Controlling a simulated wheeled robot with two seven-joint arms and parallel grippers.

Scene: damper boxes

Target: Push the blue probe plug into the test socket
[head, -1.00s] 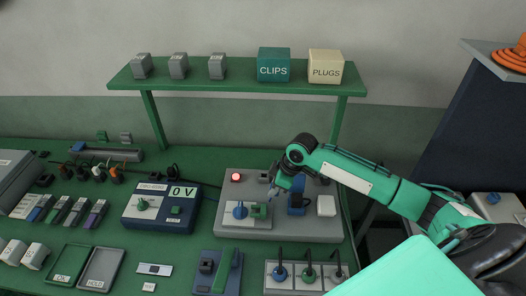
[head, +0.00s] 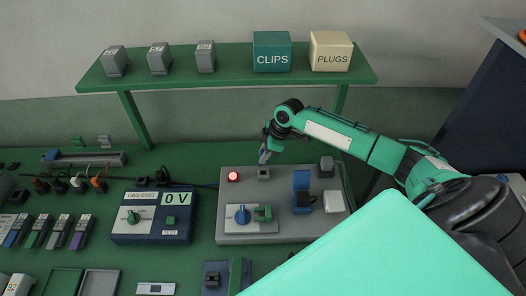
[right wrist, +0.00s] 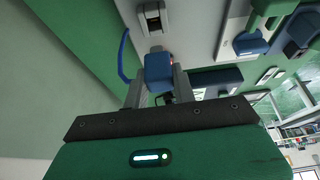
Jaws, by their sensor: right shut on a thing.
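My right gripper (head: 264,156) is shut on the blue probe plug (right wrist: 158,68), which sits between its fingertips in the right wrist view. A blue cable (right wrist: 125,58) curves away beside the plug. A grey socket block (head: 264,174) with a dark opening stands on the grey panel, just below the gripper in the head view. It also shows in the right wrist view (right wrist: 152,18), beyond the plug with a visible gap in that picture. The plug is too small to make out clearly in the head view. My left gripper is not in view.
A blue meter (head: 152,218) reading 0 V stands left. A green shelf (head: 226,67) spans behind.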

